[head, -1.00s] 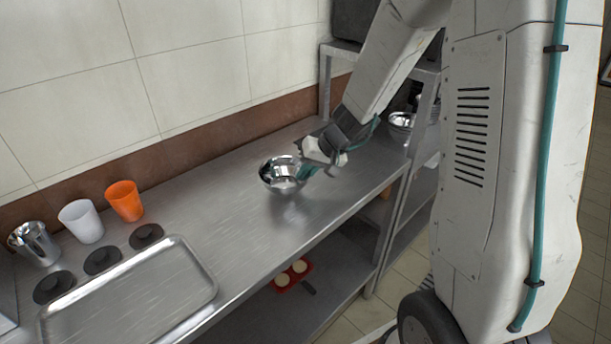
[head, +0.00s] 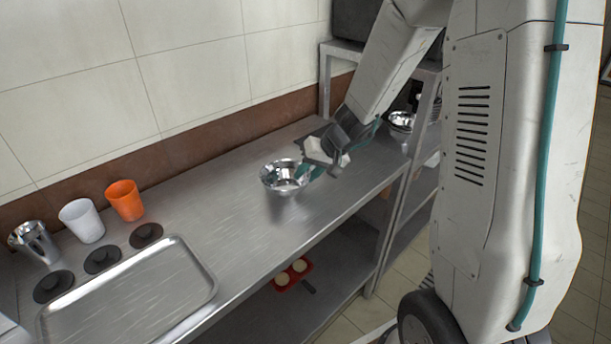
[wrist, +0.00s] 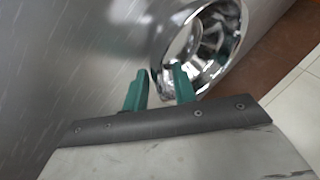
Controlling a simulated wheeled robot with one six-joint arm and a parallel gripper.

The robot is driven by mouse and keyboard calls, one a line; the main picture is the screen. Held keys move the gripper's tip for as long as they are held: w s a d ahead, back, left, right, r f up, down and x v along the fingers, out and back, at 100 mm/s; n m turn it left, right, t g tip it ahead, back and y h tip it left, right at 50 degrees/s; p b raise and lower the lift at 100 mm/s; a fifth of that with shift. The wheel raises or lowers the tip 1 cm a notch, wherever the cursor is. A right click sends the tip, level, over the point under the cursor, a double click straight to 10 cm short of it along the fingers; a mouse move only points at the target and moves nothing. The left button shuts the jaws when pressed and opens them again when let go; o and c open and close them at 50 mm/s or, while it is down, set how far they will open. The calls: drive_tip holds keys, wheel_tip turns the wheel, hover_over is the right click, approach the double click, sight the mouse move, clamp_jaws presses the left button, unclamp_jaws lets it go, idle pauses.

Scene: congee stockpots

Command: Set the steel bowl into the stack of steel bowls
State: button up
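The shiny steel bowl (head: 283,178) is at the middle of the steel counter, right way up, with a blurred dark patch under it. I cannot tell whether it touches the counter. My gripper (head: 308,171) is at its right rim. In the wrist view, the teal fingers of my gripper (wrist: 160,84) straddle the near rim of the bowl (wrist: 212,42), one finger overlapping the opening. A gap shows between the fingertips, and I cannot tell whether they press on the rim.
On the counter's left are a steel cup (head: 36,243), a white cup (head: 82,221), an orange cup (head: 124,200), several black discs (head: 103,261) and a steel tray (head: 205,268). The counter around the bowl is clear.

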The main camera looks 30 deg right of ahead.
drive_tip(key=v, duration=1)
drive_tip(key=s+a+r+n+g+h, duration=0.1)
drive_tip(key=s+a+r, duration=0.3)
drive_tip(key=s, duration=0.5)
drive_tip(key=s+a+r+n+g+h, duration=0.1)
drive_tip(key=s+a+r, duration=0.3)
drive_tip(key=s, duration=0.5)
drive_tip(key=shift+s+a+r+n+g, duration=0.25)
drive_tip(key=shift+r+n+g, duration=0.15)
drive_tip(key=shift+r+g, duration=0.15)
drive_tip(key=shift+o, duration=0.2)
drive_tip(key=s+d+h, duration=0.1)
drive_tip(key=s+h, duration=0.1)
drive_tip(key=s, duration=0.6)
drive_tip(key=shift+d+r+h, duration=0.25)
drive_tip(key=shift+r+h, duration=0.15)
drive_tip(key=shift+r, duration=0.05)
